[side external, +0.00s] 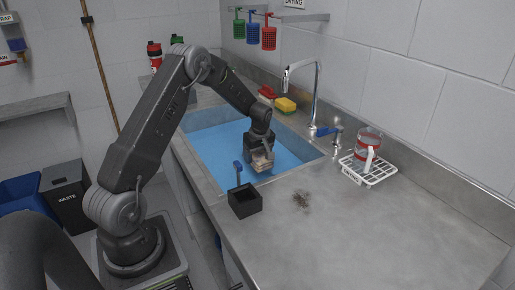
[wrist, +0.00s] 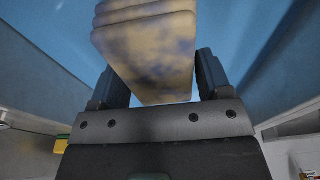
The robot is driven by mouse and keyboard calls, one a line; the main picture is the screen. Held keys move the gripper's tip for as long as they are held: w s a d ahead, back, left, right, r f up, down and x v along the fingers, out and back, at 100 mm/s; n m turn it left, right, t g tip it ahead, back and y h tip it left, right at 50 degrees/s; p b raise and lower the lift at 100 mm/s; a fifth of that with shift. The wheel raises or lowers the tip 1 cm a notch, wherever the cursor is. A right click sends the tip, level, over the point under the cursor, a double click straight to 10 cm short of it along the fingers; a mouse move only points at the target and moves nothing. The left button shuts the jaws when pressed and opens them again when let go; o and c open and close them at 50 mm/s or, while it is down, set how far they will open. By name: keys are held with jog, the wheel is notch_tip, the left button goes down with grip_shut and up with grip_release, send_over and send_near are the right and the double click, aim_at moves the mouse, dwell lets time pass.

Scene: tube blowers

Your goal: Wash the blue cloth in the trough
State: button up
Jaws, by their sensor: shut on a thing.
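My gripper (side external: 262,166) is low over the near right part of the trough (side external: 215,151), which is filled with blue. In the wrist view my gripper (wrist: 160,75) is shut on a folded cloth (wrist: 150,55), with one finger on each side of it. The cloth looks mostly tan or brown with blotchy blue patches. In the side view only a small tan part of the cloth (side external: 258,157) shows at the fingers. I cannot tell whether the cloth touches the water.
A metal tap (side external: 317,90) stands behind the trough. A black box with a blue-handled tool (side external: 244,202) stands at the trough's front edge. A dark dirt patch (side external: 301,200) lies on the counter. A white drying rack (side external: 368,170) holds a jug. Sponges (side external: 286,104) sit at the back.

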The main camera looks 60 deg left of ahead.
aim_at(255, 181)
jog(key=shift+f, duration=5.15)
jog(key=shift+a, duration=0.2)
jog(key=shift+a, duration=0.4)
jog(key=shift+d, duration=0.1)
jog(key=shift+d, duration=0.5)
jog(key=shift+a, duration=0.2)
jog(key=shift+a, duration=0.4)
